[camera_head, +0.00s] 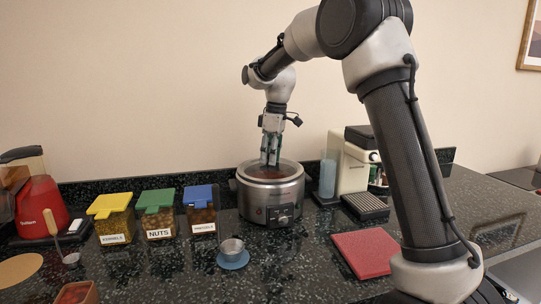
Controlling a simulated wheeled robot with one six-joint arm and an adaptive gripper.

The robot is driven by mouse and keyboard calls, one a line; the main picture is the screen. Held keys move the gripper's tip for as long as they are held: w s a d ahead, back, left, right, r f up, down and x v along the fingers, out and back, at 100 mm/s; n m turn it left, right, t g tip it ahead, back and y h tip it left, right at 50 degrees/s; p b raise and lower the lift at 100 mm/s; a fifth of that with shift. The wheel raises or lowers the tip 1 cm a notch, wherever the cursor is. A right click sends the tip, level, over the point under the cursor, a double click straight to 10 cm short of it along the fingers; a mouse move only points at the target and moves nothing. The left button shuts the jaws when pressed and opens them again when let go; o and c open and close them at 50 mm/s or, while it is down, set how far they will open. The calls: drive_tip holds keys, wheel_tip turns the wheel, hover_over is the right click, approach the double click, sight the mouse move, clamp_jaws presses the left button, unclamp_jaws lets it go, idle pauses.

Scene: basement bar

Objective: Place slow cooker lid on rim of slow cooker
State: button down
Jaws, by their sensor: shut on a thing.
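The slow cooker (270,207) is a round silver pot with a dark control panel on its front, standing upright on the counter near the wall. Its lid (286,172) shows as a grey disc at the top of the pot, level with the rim as far as I can see. My gripper (270,162) points straight down over the middle of the lid and is shut on it, at its centre. The fingertips hide the grasped part. I cannot tell whether the lid rests fully on the rim or sits slightly above it.
A coffee machine (354,163) stands right of the cooker, with a red board (366,254) in front. Bins with yellow (109,205), green (157,200) and blue (198,195) lids stand left. A small metal cup (232,248) sits on a blue coaster in front.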

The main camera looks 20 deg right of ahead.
drive_tip(key=c, duration=1)
unclamp_jaws()
drive_tip(key=shift+f, duration=0.1)
wheel_tip(320, 180, up, 12)
drive_tip(key=d, duration=0.1)
drive_tip(key=s+d+r+m, duration=0.2)
drive_tip(key=s+d, duration=0.2)
drive_tip(key=s, duration=0.4)
drive_tip(key=s+d+f+m+t, duration=0.1)
drive_tip(key=s+d+f+m, duration=0.2)
drive_tip(key=s, duration=0.7)
drive_tip(key=s+d+f+m+t, duration=0.1)
drive_tip(key=s+d+f+m, duration=0.2)
drive_tip(key=s, duration=0.7)
drive_tip(key=s+d+f+m+t+h, duration=0.1)
drive_tip(key=s+d+f+m, duration=0.2)
drive_tip(key=s+f, duration=0.3)
drive_tip(key=shift+s+d+f+m+t, duration=0.15)
drive_tip(key=shift+s+d+m, duration=0.1)
drive_tip(key=shift+s, duration=0.75)
drive_tip(key=shift+s+d+m+t, duration=0.15)
drive_tip(key=shift+s+d, duration=0.05)
drive_tip(key=shift+s, duration=0.8)
